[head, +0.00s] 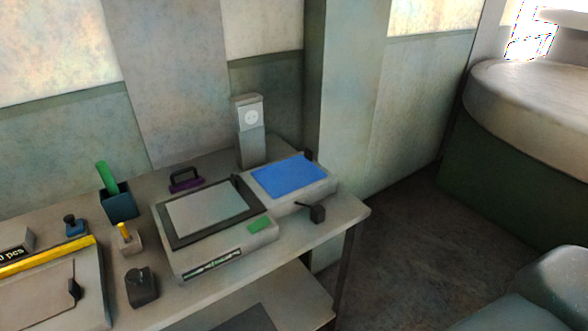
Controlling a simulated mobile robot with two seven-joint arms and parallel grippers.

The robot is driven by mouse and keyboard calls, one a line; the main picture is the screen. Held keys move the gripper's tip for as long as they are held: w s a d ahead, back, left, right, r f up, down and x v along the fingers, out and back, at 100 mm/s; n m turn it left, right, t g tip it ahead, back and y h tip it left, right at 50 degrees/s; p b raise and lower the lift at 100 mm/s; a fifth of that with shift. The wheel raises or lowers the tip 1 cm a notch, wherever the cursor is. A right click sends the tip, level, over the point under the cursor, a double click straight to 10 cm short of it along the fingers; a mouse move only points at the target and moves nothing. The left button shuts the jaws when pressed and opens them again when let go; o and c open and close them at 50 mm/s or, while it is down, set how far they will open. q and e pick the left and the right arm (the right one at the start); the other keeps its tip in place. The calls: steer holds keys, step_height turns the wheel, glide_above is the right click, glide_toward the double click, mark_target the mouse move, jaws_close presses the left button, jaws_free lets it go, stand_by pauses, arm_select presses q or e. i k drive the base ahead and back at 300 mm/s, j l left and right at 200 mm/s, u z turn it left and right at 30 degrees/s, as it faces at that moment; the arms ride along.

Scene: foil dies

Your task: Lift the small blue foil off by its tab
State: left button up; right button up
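The small blue foil (288,177) lies flat on top of a pale box-shaped die (322,188) at the right end of the table. A small dark piece (308,155) stands up at the foil's far right corner; I cannot tell whether it is the foil's tab. A dark grey block with a thin stem (317,213) sits in front of the die, near the table edge. Neither of my grippers is in view.
Left of the foil is a larger pale machine with a dark-framed plate (172,227) and a green patch (260,222). A pillar stands behind right.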

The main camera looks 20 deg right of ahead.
mark_target(281, 178)
steer(key=i+l+u, duration=0.2)
steer(key=l+u, duration=0.2)
steer(key=l, duration=1.55)
steer(key=k+l+u, duration=0.1)
steer(key=l+u, duration=0.25)
steer(key=l, duration=1.55)
